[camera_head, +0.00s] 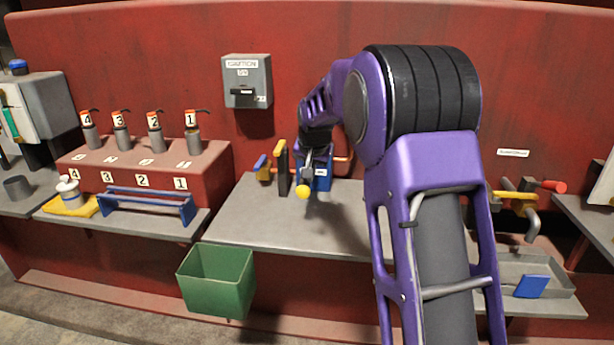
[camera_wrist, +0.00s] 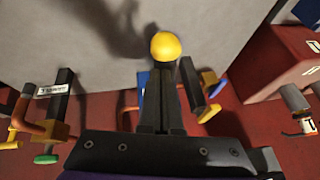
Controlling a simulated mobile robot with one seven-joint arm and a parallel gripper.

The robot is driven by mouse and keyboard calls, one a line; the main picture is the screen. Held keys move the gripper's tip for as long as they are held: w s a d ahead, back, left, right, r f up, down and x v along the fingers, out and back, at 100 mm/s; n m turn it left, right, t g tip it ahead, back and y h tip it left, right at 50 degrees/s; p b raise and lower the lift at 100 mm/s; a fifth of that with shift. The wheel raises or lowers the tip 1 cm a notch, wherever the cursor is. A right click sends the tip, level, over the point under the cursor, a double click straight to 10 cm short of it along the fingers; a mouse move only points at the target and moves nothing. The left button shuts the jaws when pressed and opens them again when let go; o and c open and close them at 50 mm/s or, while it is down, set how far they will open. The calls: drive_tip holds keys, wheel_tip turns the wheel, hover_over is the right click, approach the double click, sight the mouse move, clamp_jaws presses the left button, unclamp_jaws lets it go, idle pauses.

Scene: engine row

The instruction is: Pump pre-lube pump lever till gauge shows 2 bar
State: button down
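The pre-lube pump (camera_head: 321,181) is a blue unit with a white label on the bench against the red wall, partly hidden by my arm. Its lever appears to end in a yellow ball knob (camera_head: 303,192), which shows at my fingertips. In the wrist view the yellow knob (camera_wrist: 166,46) sits just beyond the two black fingers of my gripper (camera_wrist: 164,75). The fingers are close together and appear closed on the lever just behind the knob. My gripper also shows in the head view (camera_head: 307,172). I cannot make out a gauge or its reading.
A black post with a yellow top (camera_head: 283,167) stands just left of the pump. A green bin (camera_head: 217,281) hangs at the bench's front edge. The grey bench (camera_head: 255,222) is clear in front. Yellow-handled piping (camera_head: 515,195) and a tray (camera_head: 555,300) are at right.

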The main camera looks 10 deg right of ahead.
drive_tip(key=s+a+r, duration=0.1)
drive_tip(key=s+r, duration=0.5)
drive_tip(key=s, duration=0.3)
drive_tip(key=shift+a+r, duration=0.15)
drive_tip(key=shift+r, duration=0.1)
drive_tip(key=shift+r, duration=0.1)
idle(0.6)
